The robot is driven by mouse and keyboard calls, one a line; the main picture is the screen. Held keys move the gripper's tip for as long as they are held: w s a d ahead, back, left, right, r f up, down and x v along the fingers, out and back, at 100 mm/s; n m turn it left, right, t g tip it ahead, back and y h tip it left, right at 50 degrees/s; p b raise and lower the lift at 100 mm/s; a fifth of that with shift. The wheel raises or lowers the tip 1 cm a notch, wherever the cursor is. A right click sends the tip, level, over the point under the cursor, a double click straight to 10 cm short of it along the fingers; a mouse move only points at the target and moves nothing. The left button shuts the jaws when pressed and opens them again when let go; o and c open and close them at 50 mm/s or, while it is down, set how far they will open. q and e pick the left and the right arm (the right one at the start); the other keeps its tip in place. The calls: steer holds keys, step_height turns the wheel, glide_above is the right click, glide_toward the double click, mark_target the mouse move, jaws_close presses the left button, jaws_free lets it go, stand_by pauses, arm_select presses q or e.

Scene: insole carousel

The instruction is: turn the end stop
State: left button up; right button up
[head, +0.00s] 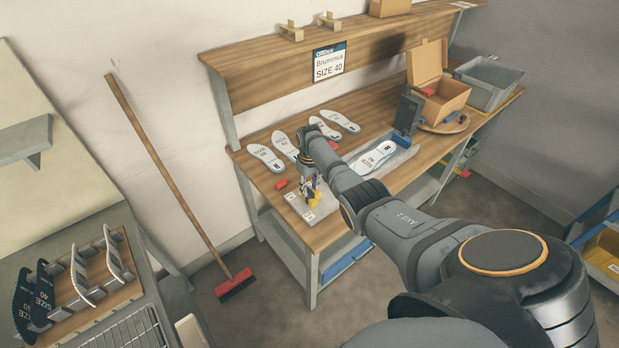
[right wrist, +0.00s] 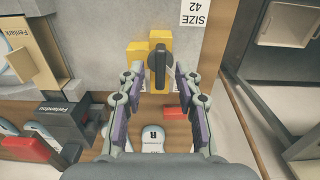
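The end stop shows in the right wrist view as a black lever-shaped knob (right wrist: 158,63) over yellow blocks (right wrist: 138,50) on a grey plate (right wrist: 95,25). In the head view its yellow part (head: 314,198) shows at the plate (head: 296,203) near the bench's left end, partly hidden by my gripper. My right gripper (right wrist: 158,72) is open, with one finger on each side of the knob and gaps between; it also shows in the head view (head: 311,184), pointing down. My left gripper is not in view.
Several insoles (head: 264,157) lie on the wooden bench behind the plate. A red block (right wrist: 175,113) is close to my right finger. A dark upright device (head: 407,111), an open cardboard box (head: 443,97) and a grey bin (head: 487,87) stand farther right.

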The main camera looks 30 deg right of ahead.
mark_target(310, 190)
step_height(310, 190, up, 11)
stand_by(0.6)
